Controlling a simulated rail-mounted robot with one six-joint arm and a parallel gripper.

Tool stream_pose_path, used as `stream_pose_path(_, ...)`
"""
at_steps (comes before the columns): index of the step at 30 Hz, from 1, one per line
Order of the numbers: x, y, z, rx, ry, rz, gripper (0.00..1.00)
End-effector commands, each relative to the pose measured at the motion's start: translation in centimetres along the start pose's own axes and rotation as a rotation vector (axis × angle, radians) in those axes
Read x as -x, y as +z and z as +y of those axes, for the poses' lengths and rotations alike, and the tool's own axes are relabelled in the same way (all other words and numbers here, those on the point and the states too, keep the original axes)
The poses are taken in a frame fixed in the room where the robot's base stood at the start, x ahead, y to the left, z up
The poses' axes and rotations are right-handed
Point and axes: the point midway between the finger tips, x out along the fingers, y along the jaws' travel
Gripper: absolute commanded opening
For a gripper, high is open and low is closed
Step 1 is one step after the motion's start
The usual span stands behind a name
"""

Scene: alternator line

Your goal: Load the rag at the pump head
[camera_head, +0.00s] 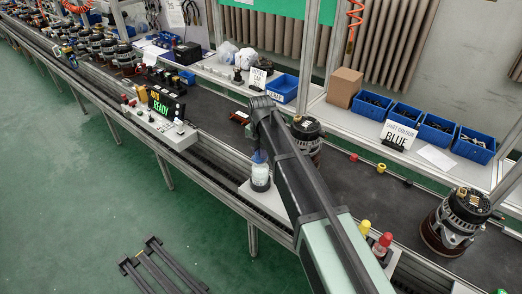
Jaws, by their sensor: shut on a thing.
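A small clear bottle with a dark base (260,175) stands on a light grey plate (246,192) at the front edge of the line. A small blue piece (260,157), which looks like the rag, sits right at the bottle's top, where the pump head is. My gripper (260,150) points down over the bottle and is shut on the blue piece. The pump head is hidden behind the blue piece and my gripper. I cannot tell whether the rag is pressed on the pump head or only touches it.
Alternators stand on the dark belt, one (307,138) behind my arm and another (456,220) at right. A red bottle (382,244) and a yellow-topped one (364,228) stand at the front right. A display reading READY (165,106) is left. Blue bins (436,132) line the back shelf.

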Motion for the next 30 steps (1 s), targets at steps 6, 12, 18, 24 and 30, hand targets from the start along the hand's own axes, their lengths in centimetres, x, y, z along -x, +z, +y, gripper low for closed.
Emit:
stream_pose_path(6, -0.33, -0.01, 0.0, 0.0, 0.0, 0.0, 0.06)
stream_pose_path(12, -0.58, 0.0, 0.0, 0.0, 0.0, 0.0, 0.06)
stream_pose_path(18, -0.82, 0.0, 0.0, 0.0, 0.0, 0.0, 0.06)
stream_pose_path(24, -0.81, 0.0, 0.0, 0.0, 0.0, 0.0, 0.06)
stream_pose_path(30, -0.89, -0.01, -0.01, 0.0, 0.0, 0.0, 0.06)
